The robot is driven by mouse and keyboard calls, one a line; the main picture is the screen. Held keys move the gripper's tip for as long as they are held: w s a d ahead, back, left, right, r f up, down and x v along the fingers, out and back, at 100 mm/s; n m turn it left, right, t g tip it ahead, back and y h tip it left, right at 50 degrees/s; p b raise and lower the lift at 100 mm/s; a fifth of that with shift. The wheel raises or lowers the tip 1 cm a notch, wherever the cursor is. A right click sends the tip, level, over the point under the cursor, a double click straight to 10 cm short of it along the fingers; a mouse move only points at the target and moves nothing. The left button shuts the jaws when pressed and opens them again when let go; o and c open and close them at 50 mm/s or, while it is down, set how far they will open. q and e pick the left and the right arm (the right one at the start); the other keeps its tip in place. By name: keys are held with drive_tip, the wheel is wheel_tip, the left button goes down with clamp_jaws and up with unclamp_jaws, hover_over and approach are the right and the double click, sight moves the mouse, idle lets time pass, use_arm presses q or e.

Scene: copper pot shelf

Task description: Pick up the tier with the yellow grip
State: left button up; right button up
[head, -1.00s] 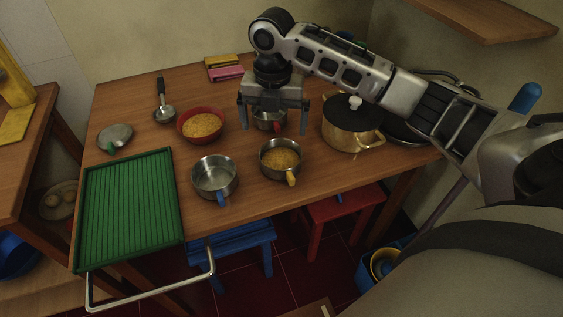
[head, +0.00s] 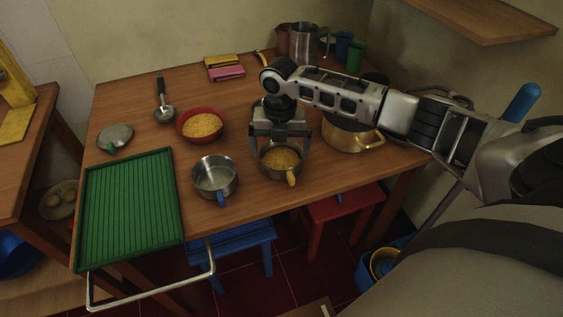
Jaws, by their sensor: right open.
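The tier with the yellow grip (head: 281,161) is a round metal bowl filled with yellow grain, standing on the wooden table near its front edge. Its yellow grip (head: 291,180) points toward the front. My right gripper (head: 280,150) is open and hangs at the back of this tier, with one finger at its left side and one at its right. I cannot tell whether the fingers touch it. The tier with the blue grip (head: 214,176) is empty and stands to the left. The tier with the red grip is hidden behind my right gripper. My left gripper is not in view.
A green ribbed tray (head: 130,205) lies at the left front. A red bowl of grain (head: 202,125), a ladle (head: 163,114) and a lid with a green grip (head: 115,136) lie behind. A brass pot (head: 346,138) stands right, partly under my arm. Sponges (head: 225,72) lie at the back.

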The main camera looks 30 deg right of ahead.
sight(281, 165)
drive_tip(key=shift+f, duration=1.9)
drive_tip(key=shift+s, duration=0.1)
drive_tip(key=c, duration=0.7)
